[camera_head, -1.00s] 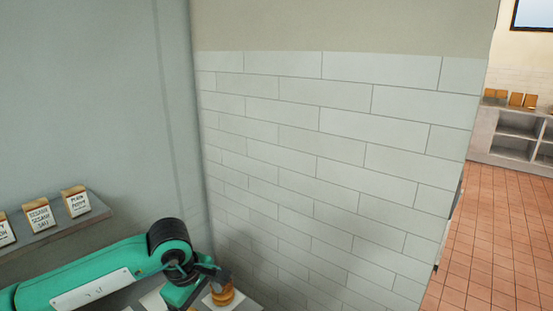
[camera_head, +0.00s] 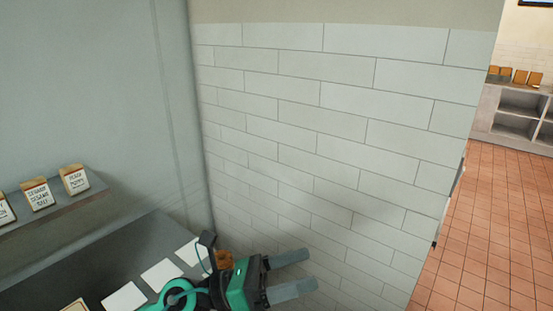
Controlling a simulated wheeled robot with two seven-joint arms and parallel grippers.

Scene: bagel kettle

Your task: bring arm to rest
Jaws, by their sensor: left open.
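My left gripper (camera_head: 304,272) is at the bottom of the picture, in front of the tiled wall. Its two grey fingers point right and stand apart with nothing between them. Its green body and part of my left arm show to the left, over the dark counter (camera_head: 112,259). A small brown thing (camera_head: 224,258), perhaps a bagel, shows just behind the gripper and is partly hidden by it. My right gripper is not in view.
White cards (camera_head: 161,274) lie in a row on the counter. A shelf (camera_head: 75,205) with labelled blocks (camera_head: 74,179) is at the left. The tiled wall (camera_head: 330,130) fills the middle. Open tiled floor (camera_head: 490,230) and a distant cabinet (camera_head: 515,125) are at the right.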

